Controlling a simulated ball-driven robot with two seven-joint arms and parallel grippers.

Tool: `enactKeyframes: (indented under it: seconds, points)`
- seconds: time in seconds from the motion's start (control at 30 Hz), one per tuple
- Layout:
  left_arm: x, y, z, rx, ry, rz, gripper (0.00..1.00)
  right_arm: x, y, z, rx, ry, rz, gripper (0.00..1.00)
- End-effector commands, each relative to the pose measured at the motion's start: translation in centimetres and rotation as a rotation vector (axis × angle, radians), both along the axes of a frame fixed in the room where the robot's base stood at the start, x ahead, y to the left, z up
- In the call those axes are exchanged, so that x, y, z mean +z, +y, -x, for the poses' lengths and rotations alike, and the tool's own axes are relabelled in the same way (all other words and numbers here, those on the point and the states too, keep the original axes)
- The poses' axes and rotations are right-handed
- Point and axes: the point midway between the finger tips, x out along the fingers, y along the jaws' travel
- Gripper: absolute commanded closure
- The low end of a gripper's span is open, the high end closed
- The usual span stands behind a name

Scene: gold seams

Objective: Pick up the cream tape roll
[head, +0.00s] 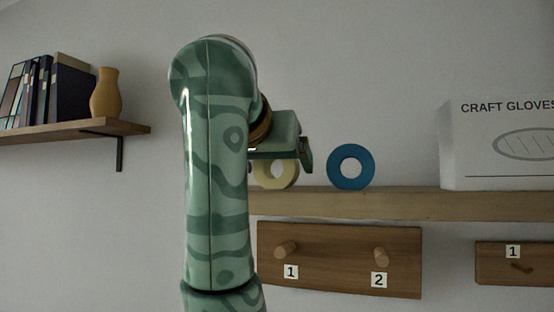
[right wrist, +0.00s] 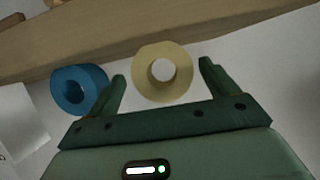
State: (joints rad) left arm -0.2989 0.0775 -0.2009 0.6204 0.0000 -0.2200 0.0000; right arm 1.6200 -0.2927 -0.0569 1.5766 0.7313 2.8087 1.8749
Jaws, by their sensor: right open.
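The cream tape roll (head: 290,177) stands upright on the wall shelf in the head view, its upper part hidden behind my right gripper. My right gripper (head: 278,168) is open, with one finger showing on the right and the other mostly hidden by my arm. In the right wrist view the cream tape roll (right wrist: 141,72) appears whole, in the gap between the open fingers of my right gripper (right wrist: 163,70). Neither finger visibly touches it; I cannot tell how far the fingers reach in depth. My left gripper is not in view.
A blue tape roll (head: 335,168) stands right of the cream one; in the wrist view this blue roll (right wrist: 62,95) is close beside a finger. A craft gloves box (head: 500,150) stands farther right on the shelf (head: 400,204). A pegboard (head: 338,272) hangs below.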

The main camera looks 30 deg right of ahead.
Motion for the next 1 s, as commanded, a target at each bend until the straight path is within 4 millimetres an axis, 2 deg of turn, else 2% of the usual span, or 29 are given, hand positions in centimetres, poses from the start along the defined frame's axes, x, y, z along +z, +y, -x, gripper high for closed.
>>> enactKeyframes:
  seconds: [0.17, 0.3, 0.57, 0.73, 1.0]
  points:
    - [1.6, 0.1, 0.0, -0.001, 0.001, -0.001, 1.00, -0.7, -2.0, -1.9, -0.006, 0.003, 0.002, 0.14]
    - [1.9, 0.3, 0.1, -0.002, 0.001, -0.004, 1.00, -1.5, -3.1, -3.0, -0.003, 0.000, 0.000, 0.14]
    - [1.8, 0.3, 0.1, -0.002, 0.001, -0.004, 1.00, -1.7, -3.3, -3.2, 0.000, -0.001, -0.001, 0.14]
    - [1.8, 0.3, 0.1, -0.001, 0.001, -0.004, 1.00, -1.7, -3.3, -3.2, 0.000, -0.001, -0.001, 0.61]
    - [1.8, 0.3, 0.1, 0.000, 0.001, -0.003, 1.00, -1.7, -3.3, -3.2, 0.000, -0.001, -0.001, 0.63]
